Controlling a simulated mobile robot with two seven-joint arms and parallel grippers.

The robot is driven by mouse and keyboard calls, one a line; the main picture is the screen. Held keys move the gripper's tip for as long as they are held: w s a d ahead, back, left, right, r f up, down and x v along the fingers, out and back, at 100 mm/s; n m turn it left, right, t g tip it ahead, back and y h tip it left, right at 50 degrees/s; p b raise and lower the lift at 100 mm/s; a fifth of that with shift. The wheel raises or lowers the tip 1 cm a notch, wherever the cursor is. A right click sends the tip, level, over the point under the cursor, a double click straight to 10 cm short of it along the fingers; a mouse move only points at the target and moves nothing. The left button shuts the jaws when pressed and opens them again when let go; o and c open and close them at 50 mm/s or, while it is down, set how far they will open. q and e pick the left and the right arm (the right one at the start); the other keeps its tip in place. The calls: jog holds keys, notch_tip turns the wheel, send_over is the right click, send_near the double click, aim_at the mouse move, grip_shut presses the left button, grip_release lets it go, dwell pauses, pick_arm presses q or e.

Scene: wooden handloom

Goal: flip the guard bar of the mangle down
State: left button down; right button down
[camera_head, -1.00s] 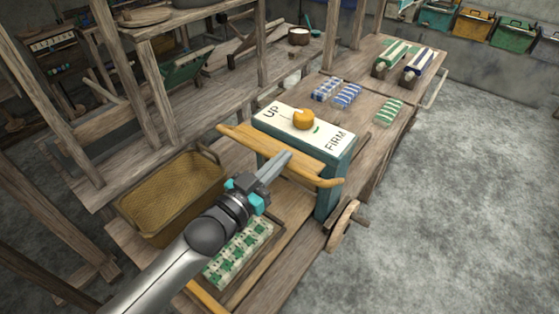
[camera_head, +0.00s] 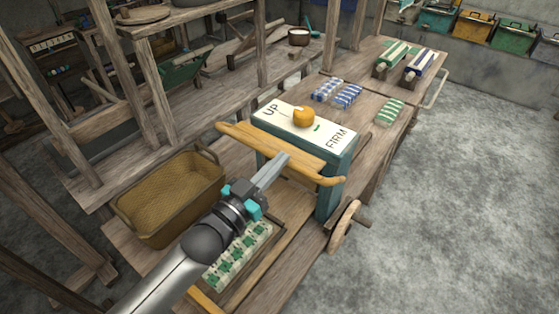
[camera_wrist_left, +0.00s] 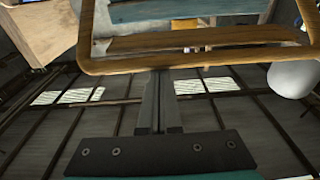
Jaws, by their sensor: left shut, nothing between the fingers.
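The mangle (camera_head: 338,172) is a teal frame with a white top marked UP and FIRM and an orange knob (camera_head: 303,117). Its guard bar (camera_head: 242,136) is a yellow-brown wooden bar along the near side, just below the white top. In the left wrist view the guard bar (camera_wrist_left: 215,62) crosses the upper part as a wooden frame. My left gripper (camera_head: 284,158) is shut and empty, its tips overlapping the bar's middle in the head view. In the wrist view its fingers (camera_wrist_left: 158,75) end at the bar's lower edge; I cannot tell whether they touch. My right gripper is out of view.
A woven basket (camera_head: 172,198) stands left of the mangle. A green-and-white checked cloth (camera_head: 238,256) lies in a tray below my left arm. A wooden handwheel (camera_head: 343,228) sticks out at the right. Folded striped cloths (camera_head: 348,96) lie behind the mangle.

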pick_arm(q)
notch_tip(320, 180, down, 11)
jog(key=s+a+t+h+b, duration=0.2)
jog(key=s+t+h+b, duration=0.1)
jog(key=b, duration=1.4)
jog(key=shift+t, duration=0.7)
jog(key=s+a+p, duration=0.1)
jog(key=s+a, duration=0.6)
jog(key=s, duration=0.3)
jog(key=shift+s+f, duration=0.3)
jog(key=shift+s, duration=0.05)
